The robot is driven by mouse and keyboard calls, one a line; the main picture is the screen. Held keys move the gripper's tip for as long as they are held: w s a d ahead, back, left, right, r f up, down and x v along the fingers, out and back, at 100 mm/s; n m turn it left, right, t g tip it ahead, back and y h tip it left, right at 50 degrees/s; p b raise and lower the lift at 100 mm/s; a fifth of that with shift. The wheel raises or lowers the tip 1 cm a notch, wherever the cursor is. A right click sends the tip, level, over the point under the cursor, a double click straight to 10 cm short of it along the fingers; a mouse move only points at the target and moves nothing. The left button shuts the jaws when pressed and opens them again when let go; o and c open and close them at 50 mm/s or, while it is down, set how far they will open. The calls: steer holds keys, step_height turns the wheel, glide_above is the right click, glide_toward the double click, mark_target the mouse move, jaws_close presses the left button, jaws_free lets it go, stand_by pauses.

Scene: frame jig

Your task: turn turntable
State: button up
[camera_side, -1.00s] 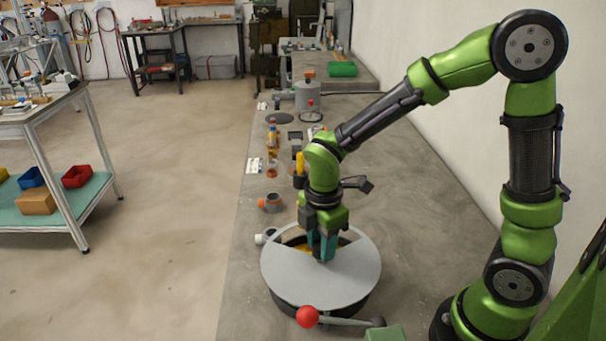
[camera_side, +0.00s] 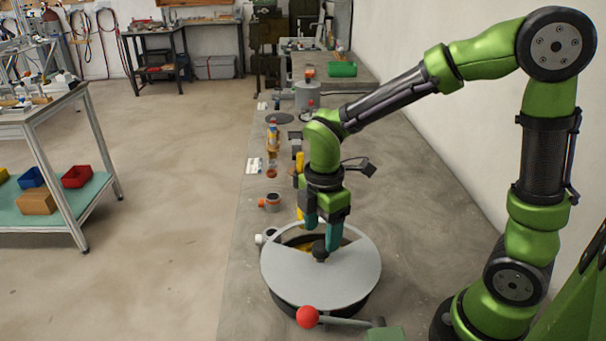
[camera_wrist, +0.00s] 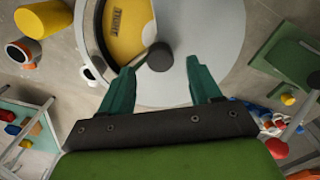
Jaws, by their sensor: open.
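The turntable is a round grey disc (camera_side: 330,285) on a dark base on the bench. An opening at its far side shows a yellow surface (camera_wrist: 125,35) with dark lettering I cannot read surely.
A lever with a red ball (camera_side: 307,317) lies at the disc's near edge, by a green block (camera_side: 385,333). Behind the disc stand an orange-and-white cup (camera_side: 270,202), a yellow cylinder (camera_wrist: 43,18) and other small items. The bench to the right is bare.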

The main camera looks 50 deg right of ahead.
step_height(320, 180, up, 13)
stand_by(0.3)
steer(key=shift+r, duration=0.1)
steer(key=s+d+m+t+y, duration=0.2)
steer(key=s+m+t, duration=0.5)
steer(key=m, duration=1.2)
steer(key=shift+s+d+f, duration=0.45)
steer(key=shift+s+d, duration=0.15)
steer(key=shift+s, duration=0.1)
